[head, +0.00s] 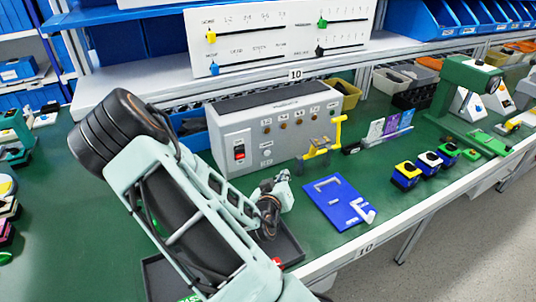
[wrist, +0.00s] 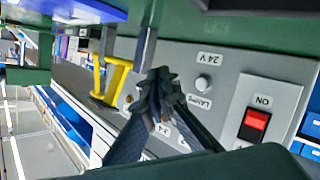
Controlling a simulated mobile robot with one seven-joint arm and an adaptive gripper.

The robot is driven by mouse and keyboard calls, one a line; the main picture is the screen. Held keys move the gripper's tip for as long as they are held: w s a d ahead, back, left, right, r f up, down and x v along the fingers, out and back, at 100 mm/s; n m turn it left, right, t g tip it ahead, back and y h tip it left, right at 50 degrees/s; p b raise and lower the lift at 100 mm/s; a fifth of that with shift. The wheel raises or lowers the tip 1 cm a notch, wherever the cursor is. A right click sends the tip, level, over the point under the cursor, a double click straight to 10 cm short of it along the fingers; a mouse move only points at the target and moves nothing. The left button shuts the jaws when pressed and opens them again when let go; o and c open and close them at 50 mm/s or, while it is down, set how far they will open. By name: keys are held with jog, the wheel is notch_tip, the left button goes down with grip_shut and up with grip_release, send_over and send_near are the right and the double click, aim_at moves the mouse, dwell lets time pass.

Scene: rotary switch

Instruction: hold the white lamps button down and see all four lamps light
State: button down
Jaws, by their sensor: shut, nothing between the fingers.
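The grey control box (head: 230,128) stands on the green bench. Its white lamps button (wrist: 202,79) shows clear in the wrist view, between the "24 V" and "LAMPS" labels, with nothing on it. My gripper (wrist: 158,82) is shut and empty, in front of the panel and left of the button in that view. I cannot tell whether its tips touch the panel. The row of lamps (head: 283,124) along the upper front looks dull brown-amber, with no clear glow. In the wrist view the fingers partly cover the lamp area.
A red rocker switch (head: 239,152) sits left of the button in the head view. A yellow stand (head: 335,132) is close to the box's right end. A blue board (head: 338,203) lies in front, near a dark tray (head: 290,247). A slider panel (head: 280,38) stands on the shelf above.

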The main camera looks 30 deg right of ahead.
jog(key=w, duration=0.6)
jog(key=shift+w+d, duration=0.25)
jog(key=shift+w, duration=0.95)
jog(key=shift+w, duration=0.1)
dwell(0.3)
jog(key=shift+w, duration=0.35)
jog(key=shift+w, duration=0.45)
dwell(1.4)
jog(key=shift+s, duration=0.1)
dwell(0.9)
jog(key=shift+s+b, duration=0.35)
jog(key=shift+s, duration=0.45)
jog(key=shift+s, duration=0.1)
jog(key=shift+s+a, duration=0.15)
jog(key=shift+s, duration=2.25)
